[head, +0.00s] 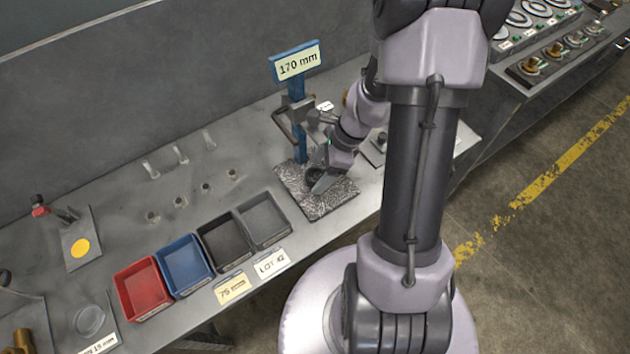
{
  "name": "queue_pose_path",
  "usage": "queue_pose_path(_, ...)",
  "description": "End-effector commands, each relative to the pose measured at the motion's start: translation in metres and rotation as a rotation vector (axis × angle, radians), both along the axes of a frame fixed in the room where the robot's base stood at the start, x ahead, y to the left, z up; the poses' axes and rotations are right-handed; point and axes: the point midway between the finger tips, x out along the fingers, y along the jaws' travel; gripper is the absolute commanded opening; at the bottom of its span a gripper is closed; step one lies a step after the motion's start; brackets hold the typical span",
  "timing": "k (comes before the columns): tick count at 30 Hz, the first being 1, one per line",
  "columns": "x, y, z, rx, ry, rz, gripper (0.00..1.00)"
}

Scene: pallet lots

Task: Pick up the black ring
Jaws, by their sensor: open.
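A dark round shape that looks like the black ring (312,175) lies on a mottled grey mat (318,207) on the bench, in the head view. My gripper (322,182) reaches down over the mat from the upper right, with its fingers at the dark shape. My gripper is open. The fingers and wrist hide part of the ring, so I cannot tell whether they touch it.
A blue post with a "170 mm" sign (298,64) and a clamp-like fixture stand just behind the mat. Red (121,284), blue (164,265), black and grey bins stand to the left. Small pegs and cups stand farther back left.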

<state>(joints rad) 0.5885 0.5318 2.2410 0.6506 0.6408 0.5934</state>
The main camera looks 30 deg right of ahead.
Motion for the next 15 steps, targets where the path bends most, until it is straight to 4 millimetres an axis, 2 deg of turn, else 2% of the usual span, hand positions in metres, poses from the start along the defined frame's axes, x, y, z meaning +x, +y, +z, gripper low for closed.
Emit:
queue_pose_path(1,0.0006,0.0013,-0.0047,0.000,0.000,0.001,0.72)
queue_pose_path(7,0.0009,0.0013,-0.0025,-0.002,-0.001,0.001,0.72)
queue_pose_path(15,0.0009,0.0011,-0.0023,-0.001,-0.001,0.001,0.19)
